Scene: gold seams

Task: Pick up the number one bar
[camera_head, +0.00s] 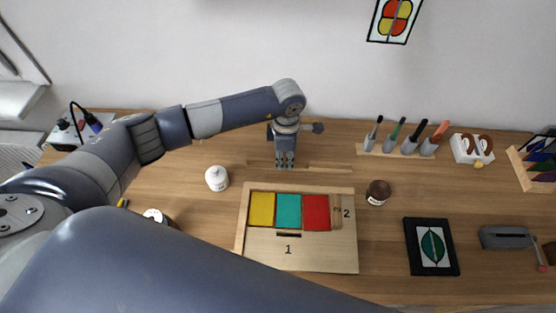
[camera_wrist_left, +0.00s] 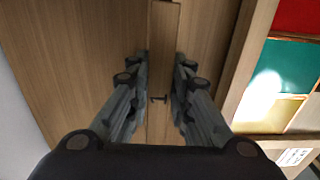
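A narrow wooden bar (camera_wrist_left: 163,45) with a small dark mark like a sideways 1 lies on the table in the left wrist view. In the head view a thin bar (camera_head: 325,170) lies behind the framed board, partly hidden by my left gripper (camera_head: 285,164). My left gripper points down just behind the board. In the left wrist view its fingers (camera_wrist_left: 159,92) are apart, one on each side of the bar. Contact with the bar cannot be told. The board (camera_head: 320,262) carries a printed 1 at its front and a 2 at its right. My right gripper is not in view.
Yellow, teal and red panels (camera_head: 288,211) lie in the board. A white bottle (camera_head: 217,179) stands left of it and a brown jar (camera_head: 378,192) right. Upright tools (camera_head: 405,140) stand at the back right. A black-framed leaf panel (camera_head: 431,247) lies front right.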

